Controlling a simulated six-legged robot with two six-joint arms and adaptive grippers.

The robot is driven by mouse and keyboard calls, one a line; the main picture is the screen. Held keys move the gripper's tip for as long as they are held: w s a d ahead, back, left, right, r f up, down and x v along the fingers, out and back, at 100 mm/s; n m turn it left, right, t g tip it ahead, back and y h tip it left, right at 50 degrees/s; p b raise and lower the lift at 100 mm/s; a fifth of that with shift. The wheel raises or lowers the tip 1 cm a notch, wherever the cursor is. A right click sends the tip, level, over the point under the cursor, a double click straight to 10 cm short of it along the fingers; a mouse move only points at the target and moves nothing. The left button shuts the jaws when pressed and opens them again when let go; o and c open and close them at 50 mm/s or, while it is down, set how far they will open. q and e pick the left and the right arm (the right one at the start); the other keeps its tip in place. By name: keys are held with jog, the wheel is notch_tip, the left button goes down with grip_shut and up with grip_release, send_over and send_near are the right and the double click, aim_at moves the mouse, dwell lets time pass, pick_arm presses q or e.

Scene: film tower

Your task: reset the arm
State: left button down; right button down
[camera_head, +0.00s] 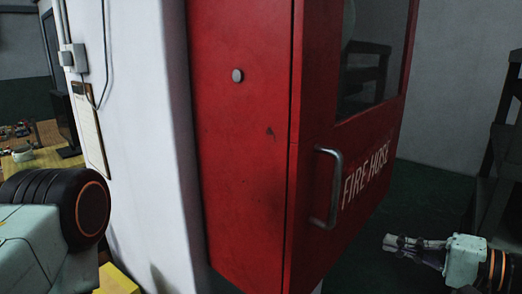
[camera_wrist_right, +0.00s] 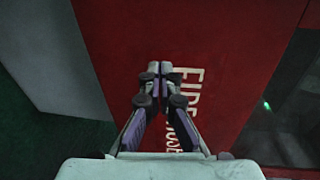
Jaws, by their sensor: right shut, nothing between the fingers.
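My right gripper (camera_head: 388,241) shows at the lower right of the head view, pointing left. It is to the right of the red fire hose cabinet (camera_head: 240,150) and apart from its handle (camera_head: 328,188). In the right wrist view the fingers (camera_wrist_right: 160,68) are together and empty, with the red cabinet front and its white lettering (camera_wrist_right: 185,110) beyond them. My left gripper is out of view; a part of my own arm shows at the lower left of the head view.
The cabinet is on a white pillar (camera_head: 140,130). A desk (camera_head: 45,135) with small items and a dark monitor (camera_head: 65,122) stands at the far left. A dark frame (camera_head: 498,160) stands at the right edge. Dark green floor (camera_head: 425,200) shows between the cabinet and this frame.

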jog(key=s+d+f+g+h+b, duration=0.1)
jog(key=s+f+g+h+b, duration=0.3)
jog(key=f, duration=0.7)
jog(key=s+f+h, duration=0.2)
jog(key=f+h, duration=0.4)
jog(key=f, duration=0.4)
jog(key=s+a+f+n+g+h+b, duration=0.1)
jog(key=s+a+f+n+g+b, duration=0.1)
jog(key=s+f, duration=0.7)
jog(key=s+a+f+n+g+h+b, duration=0.1)
jog(key=s+a+f+n+g+b, duration=0.1)
jog(key=s+f+n, duration=0.4)
jog(key=s+f+g+b, duration=0.1)
jog(key=s+f, duration=0.3)
jog(key=s, duration=0.5)
jog(key=shift+a+g, duration=0.4)
jog(key=shift+g, duration=0.4)
jog(key=shift+f, duration=0.1)
